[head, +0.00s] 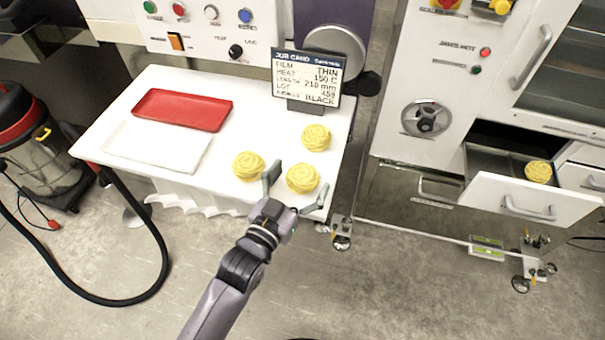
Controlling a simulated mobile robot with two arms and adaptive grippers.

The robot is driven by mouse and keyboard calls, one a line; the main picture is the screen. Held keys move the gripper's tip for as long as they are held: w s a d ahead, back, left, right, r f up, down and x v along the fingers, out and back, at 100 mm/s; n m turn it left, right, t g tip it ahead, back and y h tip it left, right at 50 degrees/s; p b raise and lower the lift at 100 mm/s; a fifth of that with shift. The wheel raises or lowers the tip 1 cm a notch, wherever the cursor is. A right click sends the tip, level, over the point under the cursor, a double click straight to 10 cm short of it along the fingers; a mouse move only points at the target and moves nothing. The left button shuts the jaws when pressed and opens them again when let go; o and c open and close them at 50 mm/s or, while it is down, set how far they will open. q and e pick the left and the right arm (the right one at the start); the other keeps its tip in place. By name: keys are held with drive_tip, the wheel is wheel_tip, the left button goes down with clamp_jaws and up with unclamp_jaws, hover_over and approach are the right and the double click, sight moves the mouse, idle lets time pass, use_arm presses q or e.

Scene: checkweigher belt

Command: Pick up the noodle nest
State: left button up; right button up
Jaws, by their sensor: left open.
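Three yellow noodle nests sit on the right part of the white table (264,100): a left one (248,166), a front one (303,178) and a back one (315,137). Another noodle nest (538,171) lies in the open drawer at the right. My left gripper (298,177) is open at the table's front edge. Its fingers appear on either side of the front nest, one to its left and one to its lower right. I cannot tell whether they touch it. My right gripper is not in view.
A red tray (182,109) and a white tray (157,146) lie on the table's left half. A job card sign (306,80) stands behind the nests. The open drawer (520,205) juts out from the cabinet at right. A vacuum cleaner (40,150) with a hose stands at left.

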use_arm(q)
drive_tip(key=shift+s, duration=0.1)
drive_tip(key=shift+c, duration=0.2)
drive_tip(key=c, duration=1.2)
drive_tip(key=shift+c, duration=0.3)
drive_tip(key=shift+r, duration=0.2)
